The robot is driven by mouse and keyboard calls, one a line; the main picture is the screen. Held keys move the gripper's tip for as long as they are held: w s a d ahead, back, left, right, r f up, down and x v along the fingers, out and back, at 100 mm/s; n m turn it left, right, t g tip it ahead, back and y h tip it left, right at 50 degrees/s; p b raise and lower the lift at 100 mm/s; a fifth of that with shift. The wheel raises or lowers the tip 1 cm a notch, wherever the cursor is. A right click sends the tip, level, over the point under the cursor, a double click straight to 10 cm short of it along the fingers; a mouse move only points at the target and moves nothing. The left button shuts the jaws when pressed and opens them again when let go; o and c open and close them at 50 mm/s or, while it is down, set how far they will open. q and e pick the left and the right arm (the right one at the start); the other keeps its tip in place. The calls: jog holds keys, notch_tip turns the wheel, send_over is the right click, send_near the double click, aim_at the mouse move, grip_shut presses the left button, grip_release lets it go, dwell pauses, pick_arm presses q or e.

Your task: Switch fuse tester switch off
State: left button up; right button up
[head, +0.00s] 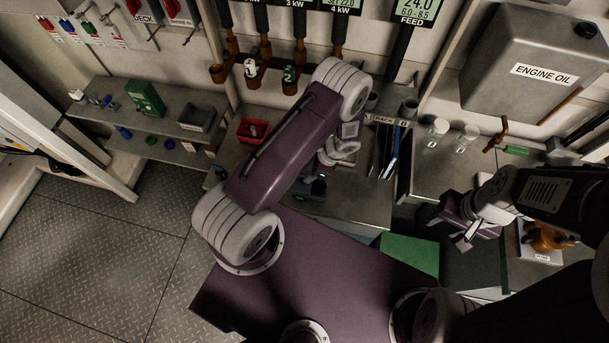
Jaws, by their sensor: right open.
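A small dark device (312,188) with a green light lies on the bench behind my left arm. It may be the fuse tester, but I cannot make out its switch. My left gripper (326,160) is at the wrist end of the purple arm, just above this device in the picture. Its fingers are mostly hidden by the arm, so I cannot tell their opening or any contact. My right gripper (468,232) is open and empty at the right, over the dark gap in front of the bench.
A red bin (252,131) stands left of my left arm. A green case (145,98) and a grey bin (197,118) are on the left shelf. Rack B (385,120), jars (438,130) and an engine oil tank (540,70) are at the right. The left floor is clear.

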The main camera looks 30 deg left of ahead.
aim_at(300, 181)
pick_arm(q)
jog(key=p+x, duration=0.1)
jog(key=x, duration=0.3)
jog(key=shift+a+f, duration=0.2)
jog(key=shift+f, duration=0.1)
jog(key=shift+a+f, duration=0.15)
jog(key=shift+f, duration=0.4)
grip_shut()
jog(key=shift+a+r+h, duration=0.1)
jog(key=shift+h, duration=0.2)
jog(key=shift+s+a+t+h, duration=0.15)
jog(key=shift+t+h, duration=0.15)
jog(key=shift+h, duration=0.2)
jog(key=shift+a+f+h+b, duration=0.35)
jog(key=shift+h+b, duration=0.55)
jog(key=shift+b, duration=0.3)
jog(key=shift+r+t, duration=0.1)
jog(key=shift+t, duration=0.2)
jog(key=shift+s+r+h, duration=0.15)
jog(key=shift+r+h, duration=0.05)
jog(key=shift+h, duration=0.1)
grip_release()
